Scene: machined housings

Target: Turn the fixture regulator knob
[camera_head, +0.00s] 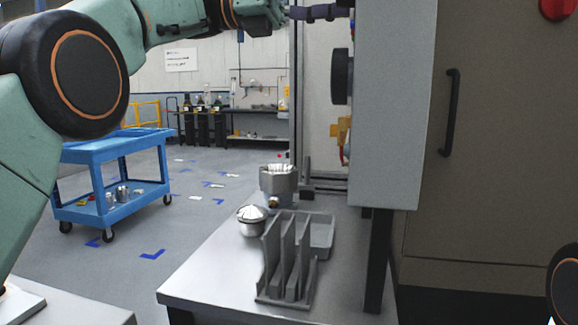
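A round black knob-like disc (341,77) sticks out from the left side of the tall grey cabinet (392,110), seen edge-on. I cannot tell for sure whether it is the regulator knob. Below it are small yellow and red fittings (344,136). My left arm reaches across the top from the left. My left gripper (322,12) is at the top edge of the view, its dark fingers pointing right toward the cabinet side, above the black disc and apart from it. Whether its fingers are open or touch anything is unclear. My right gripper is out of view.
A grey table (210,272) below holds a slotted grey rack (288,262), a domed metal part (251,221) and a machined housing (278,182). A beige machine door with a black handle (450,112) stands right. A blue cart (112,148) stands on the floor at left.

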